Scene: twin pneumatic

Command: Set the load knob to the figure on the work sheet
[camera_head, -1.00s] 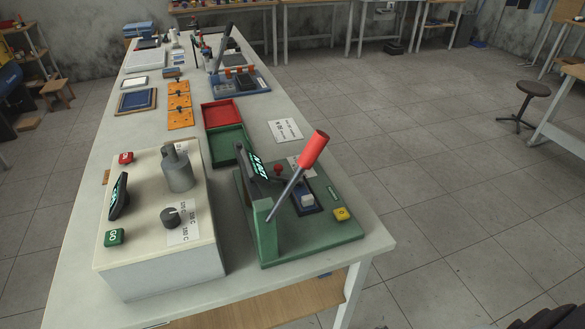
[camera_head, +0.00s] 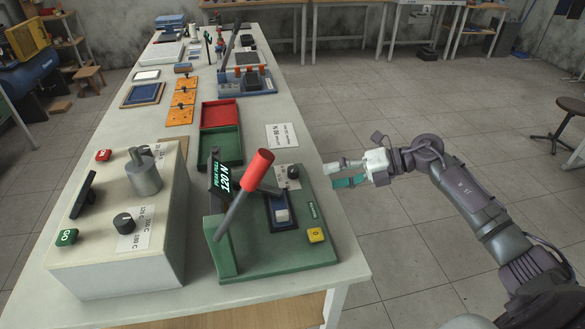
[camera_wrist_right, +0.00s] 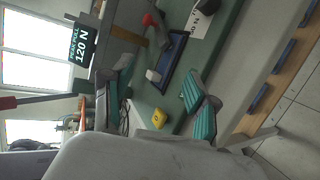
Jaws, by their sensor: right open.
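The load knob (camera_head: 293,173) is a small dark knob on a white scale plate at the far right corner of the green press (camera_head: 313,232). It also shows at the top of the right wrist view (camera_wrist_right: 208,4), partly cut off. Its setting is too small to read. The work sheet (camera_head: 283,135) is a white card behind the press; its upside-down figure looks like 60 N. The press display (camera_wrist_right: 82,38) reads PEAK PULL 120 N. My right gripper (camera_head: 347,174) is open and empty, to the right of the knob and apart from it. My left gripper is not in view.
The press's red-handled lever (camera_head: 257,171) leans up left of the knob. A yellow button (camera_head: 316,234) is at the near right corner. A cream box with a dial (camera_head: 124,222) stands left. Red and green trays (camera_head: 219,113) lie behind. Open floor is to the right.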

